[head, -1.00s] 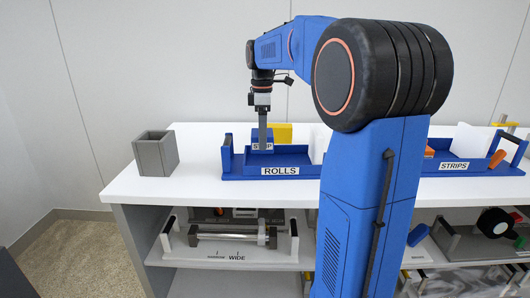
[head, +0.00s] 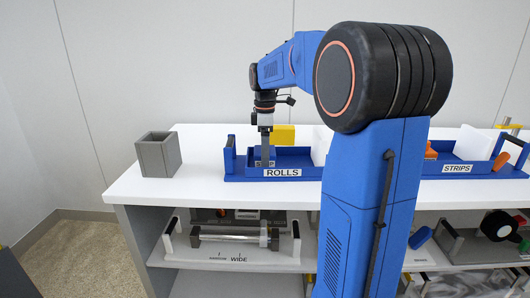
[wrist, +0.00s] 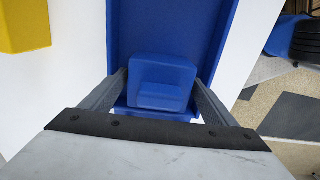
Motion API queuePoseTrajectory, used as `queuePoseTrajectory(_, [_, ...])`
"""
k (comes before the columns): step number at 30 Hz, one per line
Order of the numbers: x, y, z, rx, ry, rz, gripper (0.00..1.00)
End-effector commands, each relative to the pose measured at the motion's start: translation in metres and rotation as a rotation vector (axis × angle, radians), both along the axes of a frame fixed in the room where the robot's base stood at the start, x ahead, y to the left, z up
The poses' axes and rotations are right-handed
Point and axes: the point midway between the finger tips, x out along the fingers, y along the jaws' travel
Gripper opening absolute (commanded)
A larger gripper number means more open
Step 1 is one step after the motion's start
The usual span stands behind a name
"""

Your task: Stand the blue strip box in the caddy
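The blue strip box (head: 264,157), with a partly hidden label, is low inside the blue tray labelled ROLLS (head: 232,176), near its left end. In the wrist view the box (wrist: 163,72) lies between my gripper's two fingers, upright, with the tray's blue floor and walls around it. My gripper (wrist: 161,88) points down with its fingers against the box's sides. Whether the box touches the tray floor is hidden. A second blue tray labelled STRIPS (head: 458,168) stands further right. Neither tray is marked as a caddy.
A grey open-topped bin (head: 158,157) stands on the white counter at left, with free room between it and the ROLLS tray. A yellow block (head: 283,134) is behind the tray; it also shows in the wrist view (wrist: 25,25). A shelf below holds a WIDE roller tray (head: 240,258).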

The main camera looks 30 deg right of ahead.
Motion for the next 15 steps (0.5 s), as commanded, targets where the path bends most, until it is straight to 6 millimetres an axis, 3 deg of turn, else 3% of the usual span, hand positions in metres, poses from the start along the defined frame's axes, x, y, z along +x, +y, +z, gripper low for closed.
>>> queuePoseTrajectory(10, [0.0, 0.0, 0.001, -0.001, -0.001, 0.0, 0.89])
queuePoseTrajectory(15, [0.001, 0.0, 0.015, -0.001, -0.003, 0.0, 0.89])
